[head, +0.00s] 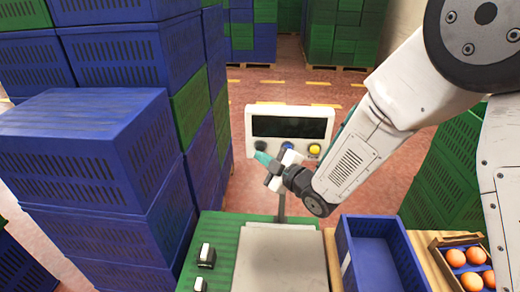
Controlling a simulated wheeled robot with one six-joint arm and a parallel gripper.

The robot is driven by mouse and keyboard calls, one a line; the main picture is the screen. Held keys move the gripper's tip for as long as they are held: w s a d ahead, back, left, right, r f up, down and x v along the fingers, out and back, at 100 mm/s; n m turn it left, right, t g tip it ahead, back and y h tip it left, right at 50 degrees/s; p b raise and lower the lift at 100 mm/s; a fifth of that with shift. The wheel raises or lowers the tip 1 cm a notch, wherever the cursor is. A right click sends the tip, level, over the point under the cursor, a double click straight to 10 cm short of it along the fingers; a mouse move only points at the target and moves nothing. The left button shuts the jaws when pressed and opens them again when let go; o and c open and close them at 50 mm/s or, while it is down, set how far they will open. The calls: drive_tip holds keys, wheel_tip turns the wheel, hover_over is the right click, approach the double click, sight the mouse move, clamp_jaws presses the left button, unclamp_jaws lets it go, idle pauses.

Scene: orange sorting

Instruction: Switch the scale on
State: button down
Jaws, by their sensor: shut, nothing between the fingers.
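The scale's display head (247,122) is a pale box on a thin post, with a dark, blank screen (290,127). Below the screen are a dark button (260,146) at the left and a yellow button (314,149) at the right. The scale's grey weighing plate (282,262) is empty in the part I see. My gripper (262,157) is shut and empty, its teal fingertips pointing left just below the dark button. I cannot tell whether they touch the panel.
An empty blue crate (347,262) stands right of the scale, with a box of oranges (438,262) beyond it. A green surface (215,240) with two small black-and-white switches lies left of the plate. Stacked blue crates (90,150) wall the left; green crates (440,180) stand right.

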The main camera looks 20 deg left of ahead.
drive_tip(key=shift+w+a, duration=0.1)
drive_tip(key=shift+w, duration=0.3)
drive_tip(key=shift+w+a, duration=0.1)
drive_tip(key=shift+w, duration=0.45)
idle(0.9)
drive_tip(key=shift+s, duration=0.1)
drive_tip(key=shift+s+d, duration=0.2)
drive_tip(key=shift+s, duration=0.65)
drive_tip(key=s, duration=0.2)
drive_tip(key=s+d, duration=0.1)
drive_tip(key=s, duration=0.2)
drive_tip(key=shift+d, duration=0.1)
idle(0.8)
